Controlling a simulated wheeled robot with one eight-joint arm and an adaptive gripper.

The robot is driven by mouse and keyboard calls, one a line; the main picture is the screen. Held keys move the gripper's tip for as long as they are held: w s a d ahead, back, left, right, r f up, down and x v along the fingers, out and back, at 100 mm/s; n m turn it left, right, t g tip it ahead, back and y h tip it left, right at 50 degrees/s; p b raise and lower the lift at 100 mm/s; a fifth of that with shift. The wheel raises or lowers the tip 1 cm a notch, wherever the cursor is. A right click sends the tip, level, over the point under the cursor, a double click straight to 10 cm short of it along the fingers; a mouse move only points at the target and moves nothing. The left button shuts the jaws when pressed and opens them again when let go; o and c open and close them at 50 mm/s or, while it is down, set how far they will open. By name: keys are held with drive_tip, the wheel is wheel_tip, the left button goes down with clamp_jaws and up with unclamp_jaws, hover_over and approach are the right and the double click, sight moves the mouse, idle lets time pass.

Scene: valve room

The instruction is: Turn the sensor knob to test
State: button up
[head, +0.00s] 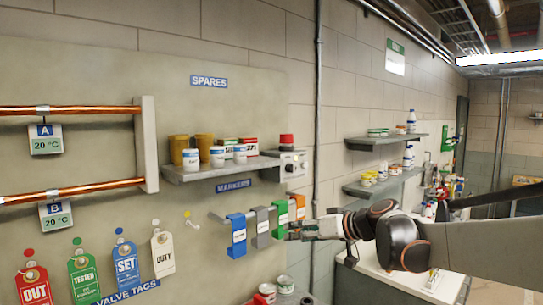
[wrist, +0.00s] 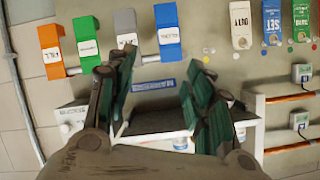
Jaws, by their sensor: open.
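A small light box (head: 293,163) with a red top (head: 286,141) stands at the right end of the wall shelf. Small round details show on its front, but I cannot make out which is the sensor knob or its setting. In the wrist view, which is upside down, a pale box with dark lettering (wrist: 70,113) shows left of my fingers, partly covered by one. My gripper (head: 297,230) is below the box in the head view, near the hanging marker holders. In the wrist view my gripper (wrist: 158,82) has its fingers wide apart with nothing between them.
Blue, grey, green and orange holders (head: 237,235) hang on a rail close to my gripper. The shelf (head: 215,171) carries several jars. Valve tags (head: 125,270) and copper pipes (head: 70,193) are to the left. A white counter (head: 375,262) stands below my arm.

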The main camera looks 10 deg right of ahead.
drive_tip(key=w+d+r+n+t+y+p, duration=0.1)
drive_tip(key=w+d+r+t+p, duration=0.1)
drive_tip(key=w+d+r+p, duration=0.55)
drive_tip(key=t+y+p, duration=0.1)
drive_tip(key=t+p, duration=0.1)
approach(294, 169)
drive_tip(key=p+x, duration=0.2)
drive_tip(key=x, duration=0.7)
drive_tip(key=shift+a+p, duration=0.1)
drive_tip(key=shift+p, duration=0.2)
drive_tip(key=c, duration=1.1)
